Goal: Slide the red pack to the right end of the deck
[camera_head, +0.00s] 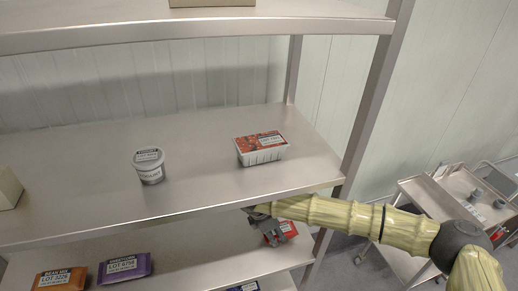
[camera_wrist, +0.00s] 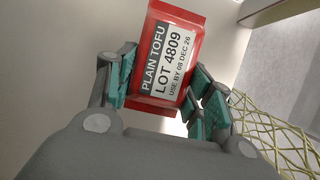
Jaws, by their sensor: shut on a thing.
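The red pack (camera_wrist: 185,20) has a white label reading PLAIN TOFU, LOT 4809. In the wrist view it lies between the two teal-padded fingers of my gripper (camera_wrist: 163,92), which is shut on it. In the head view the red pack (camera_head: 286,229) is near the right end of the lower deck (camera_head: 195,262), just under the front edge of the shelf above. My gripper (camera_head: 268,228) covers part of it there. I cannot tell from these views whether the pack touches the deck.
The shelf above (camera_head: 85,190) holds a tub (camera_head: 149,166) and a tray (camera_head: 261,149). A post (camera_head: 365,110) stands at the right.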

